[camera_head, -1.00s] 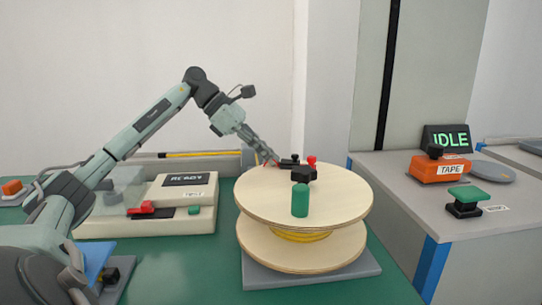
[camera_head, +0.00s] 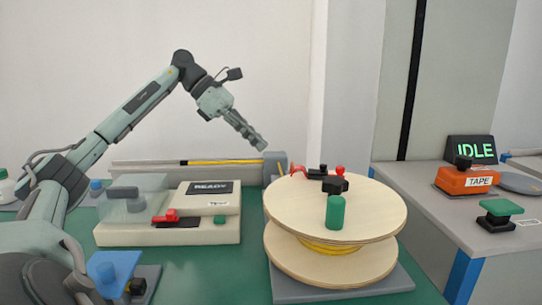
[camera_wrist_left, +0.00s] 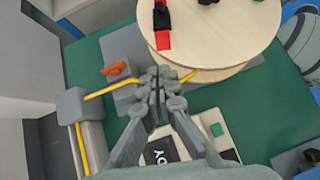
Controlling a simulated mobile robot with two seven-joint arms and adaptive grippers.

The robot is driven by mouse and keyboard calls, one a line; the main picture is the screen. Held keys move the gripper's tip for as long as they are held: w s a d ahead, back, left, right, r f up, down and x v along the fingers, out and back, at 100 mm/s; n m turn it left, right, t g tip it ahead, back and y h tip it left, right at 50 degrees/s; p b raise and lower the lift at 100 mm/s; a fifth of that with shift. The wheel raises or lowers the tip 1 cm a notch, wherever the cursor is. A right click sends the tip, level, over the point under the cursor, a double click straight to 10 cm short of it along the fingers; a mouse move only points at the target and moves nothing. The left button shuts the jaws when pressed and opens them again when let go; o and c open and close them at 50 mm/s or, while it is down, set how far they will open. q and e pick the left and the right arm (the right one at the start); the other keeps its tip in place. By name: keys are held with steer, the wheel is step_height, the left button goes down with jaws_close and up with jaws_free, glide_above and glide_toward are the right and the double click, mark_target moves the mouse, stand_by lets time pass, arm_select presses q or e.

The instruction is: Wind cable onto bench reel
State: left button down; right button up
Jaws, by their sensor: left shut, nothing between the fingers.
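The bench reel (camera_head: 300,207) has two pale wooden flanges on a grey base, with yellow cable (camera_head: 330,247) visible between them. A green crank knob (camera_head: 335,212) and a black and red clamp (camera_head: 333,183) sit on the upper flange. Yellow cable (camera_head: 225,162) also lies along a grey trough behind. In the left wrist view the cable (camera_wrist_left: 103,91) runs from a grey block towards the reel (camera_wrist_left: 225,45), passing behind my fingers. My left gripper (camera_head: 262,147) is shut and empty, above and left of the reel. My right gripper is not in view.
A cream machine reading READY (camera_head: 210,188), with a red lever (camera_head: 172,217), stands left of the reel. On the right, a grey bench holds an orange TAPE dispenser (camera_head: 466,178), a green button (camera_head: 500,208) and an IDLE display (camera_head: 472,149).

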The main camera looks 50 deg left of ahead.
arm_select(q)
steer(key=a+r, duration=0.1)
steer(key=r, duration=0.1)
steer(key=m+g+h, duration=0.2)
steer(key=m+g, duration=0.2)
steer(key=m, duration=0.2)
glide_toward(310, 218)
steer(key=d, duration=0.1)
steer(key=b, duration=0.1)
steer(key=d, duration=0.1)
steer(key=shift+w+d+f+g+b, duration=0.3)
steer(key=shift+w+f, duration=0.1)
steer(key=d, duration=0.2)
steer(key=d+p, duration=0.1)
steer(key=shift+w+d+r, duration=0.1)
steer(key=shift+w+d, duration=0.1)
steer(key=shift+w, duration=0.05)
steer(key=shift+w+d, duration=0.1)
steer(key=shift+d, duration=0.3)
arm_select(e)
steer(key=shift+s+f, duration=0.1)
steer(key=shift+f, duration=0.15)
